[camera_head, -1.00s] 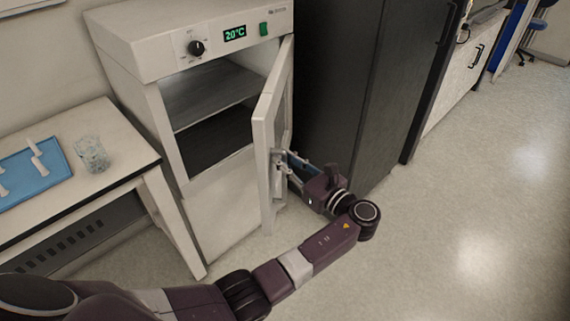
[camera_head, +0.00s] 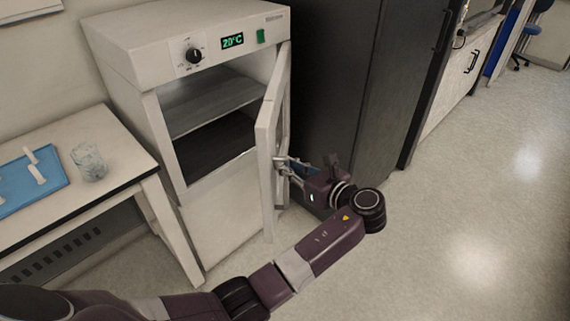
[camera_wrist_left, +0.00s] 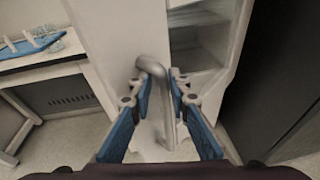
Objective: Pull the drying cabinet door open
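The white drying cabinet (camera_head: 222,222) stands left of centre in the head view, with a 20°C display. Its door (camera_head: 266,170), hinged on the right, stands well open and shows the shelves inside. In the left wrist view the door (camera_wrist_left: 112,35) fills the upper middle. Its curved metal handle (camera_wrist_left: 152,66) runs down between the blue finger pads of my left gripper (camera_wrist_left: 161,85). The fingers are apart, with a gap visible beside the bar. In the head view my left gripper (camera_head: 286,168) is at the door's outer face, partly hidden. My right gripper is not in view.
A tall dark cabinet (camera_head: 345,75) stands right behind my left gripper, close to the door. A white table (camera_head: 80,205) on the left holds a blue tray (camera_head: 45,195) and a glass beaker (camera_head: 89,162). The floor on the right (camera_head: 470,220) is clear.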

